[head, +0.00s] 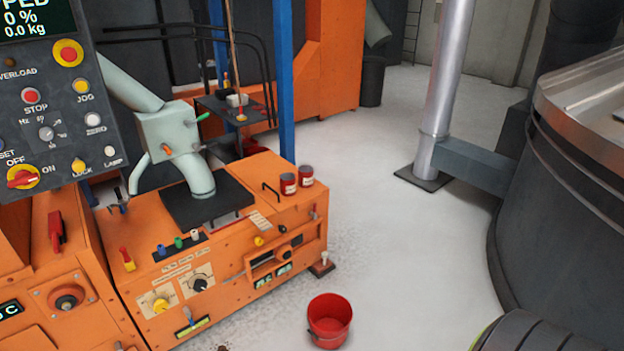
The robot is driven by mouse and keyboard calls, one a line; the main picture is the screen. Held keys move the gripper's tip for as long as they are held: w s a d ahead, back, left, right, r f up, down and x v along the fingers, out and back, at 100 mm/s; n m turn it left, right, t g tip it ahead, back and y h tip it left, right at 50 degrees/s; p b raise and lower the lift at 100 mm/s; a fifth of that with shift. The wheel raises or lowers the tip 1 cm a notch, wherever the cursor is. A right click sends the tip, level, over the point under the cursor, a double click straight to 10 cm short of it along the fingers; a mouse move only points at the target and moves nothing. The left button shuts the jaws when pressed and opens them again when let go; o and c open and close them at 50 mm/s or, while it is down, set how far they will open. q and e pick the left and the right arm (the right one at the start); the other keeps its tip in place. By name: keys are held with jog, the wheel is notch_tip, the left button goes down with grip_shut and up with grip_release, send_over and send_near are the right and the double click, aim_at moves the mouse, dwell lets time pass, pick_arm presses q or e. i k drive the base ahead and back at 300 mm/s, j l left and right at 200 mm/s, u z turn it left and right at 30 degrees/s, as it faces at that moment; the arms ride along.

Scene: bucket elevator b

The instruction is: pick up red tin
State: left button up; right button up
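Two small red tins with pale lids or labels stand upright on the right rear corner of the orange machine's top. The nearer red tin (288,184) is slightly left of the other red tin (306,176), and they are close together. A black bent handle stands just left of them.
A red bucket (329,320) stands on the floor in front of the orange machine (250,240). A control panel (60,110) with buttons fills the upper left. A grey pillar (440,90) and a large dark tank (575,200) stand at right. The floor between is clear.

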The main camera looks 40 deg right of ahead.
aim_at(306, 177)
jog(key=l, duration=0.6)
jog(key=i+l, duration=0.15)
jog(key=l, duration=1.1)
jog(key=i+l, duration=0.15)
jog(key=l, duration=0.5)
